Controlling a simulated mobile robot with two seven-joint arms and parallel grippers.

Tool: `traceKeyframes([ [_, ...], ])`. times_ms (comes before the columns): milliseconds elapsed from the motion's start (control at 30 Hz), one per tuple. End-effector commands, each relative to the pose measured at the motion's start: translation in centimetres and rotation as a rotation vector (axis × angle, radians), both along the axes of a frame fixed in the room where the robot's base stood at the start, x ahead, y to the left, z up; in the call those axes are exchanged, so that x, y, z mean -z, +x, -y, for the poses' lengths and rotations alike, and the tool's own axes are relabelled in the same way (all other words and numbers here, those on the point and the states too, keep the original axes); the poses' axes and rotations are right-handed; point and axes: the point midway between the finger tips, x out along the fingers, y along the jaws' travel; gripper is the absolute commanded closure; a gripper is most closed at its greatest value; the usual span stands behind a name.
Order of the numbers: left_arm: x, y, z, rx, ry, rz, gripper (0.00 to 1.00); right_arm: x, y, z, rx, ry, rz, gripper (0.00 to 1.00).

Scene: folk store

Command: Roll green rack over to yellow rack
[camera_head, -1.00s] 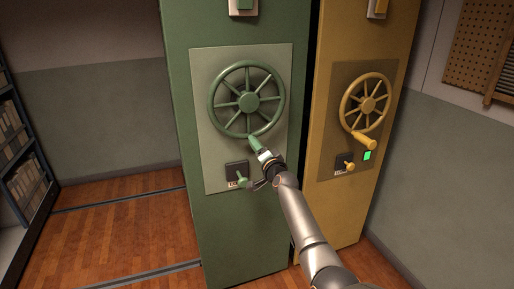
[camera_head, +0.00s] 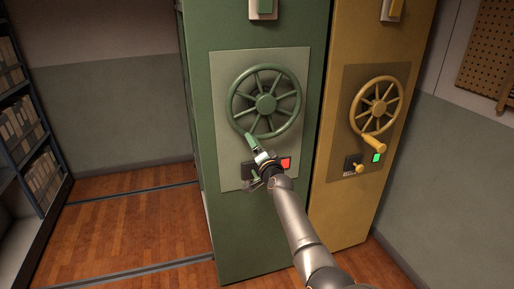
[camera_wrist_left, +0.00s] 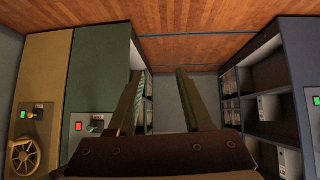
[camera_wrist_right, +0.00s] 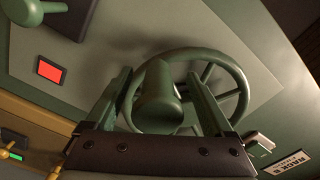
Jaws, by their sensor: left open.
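The green rack (camera_head: 202,120) stands upright with a spoked green handwheel (camera_head: 265,104) and a lit red light (camera_head: 286,163). The yellow rack (camera_head: 330,200) stands right beside it on the right, with a yellow handwheel (camera_head: 380,103) and a green light (camera_head: 376,158). Only a thin dark line shows between them. My right gripper (camera_head: 262,157) is at the bottom of the green wheel. In the right wrist view its fingers close around the green crank handle (camera_wrist_right: 158,110). My left gripper (camera_wrist_left: 163,75) is open and empty, seen only in its wrist view.
Floor rails (camera_head: 130,272) cross the wooden floor left of the green rack, where there is free room. A dark shelf with boxes (camera_head: 30,130) stands at the far left. A grey wall with a pegboard (camera_head: 487,55) is on the right.

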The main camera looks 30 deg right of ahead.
Motion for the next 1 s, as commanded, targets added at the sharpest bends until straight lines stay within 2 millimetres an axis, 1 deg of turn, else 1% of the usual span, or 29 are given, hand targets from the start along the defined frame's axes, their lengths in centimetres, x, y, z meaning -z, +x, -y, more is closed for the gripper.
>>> traceKeyframes([
  [367,-0.3,0.4,0.3,0.003,-0.005,0.007,0.50,0.1,-0.1,0.2,0.004,0.000,0.000,0.10],
  [500,-0.9,0.5,0.4,0.005,-0.007,0.011,0.50,0.0,-0.3,0.2,0.004,-0.001,-0.001,0.10],
  [700,-2.7,0.7,0.1,-0.001,-0.004,0.023,0.50,-0.2,-1.7,-0.1,0.005,-0.001,-0.002,0.10],
  [867,-3.1,0.3,-0.8,-0.016,0.008,0.018,0.50,-0.2,-3.0,-0.3,0.004,0.000,-0.002,0.10],
  [1000,-3.8,-0.1,-0.9,-0.018,0.009,0.009,0.50,-0.2,-4.1,-0.6,0.004,0.000,-0.002,0.10],
])
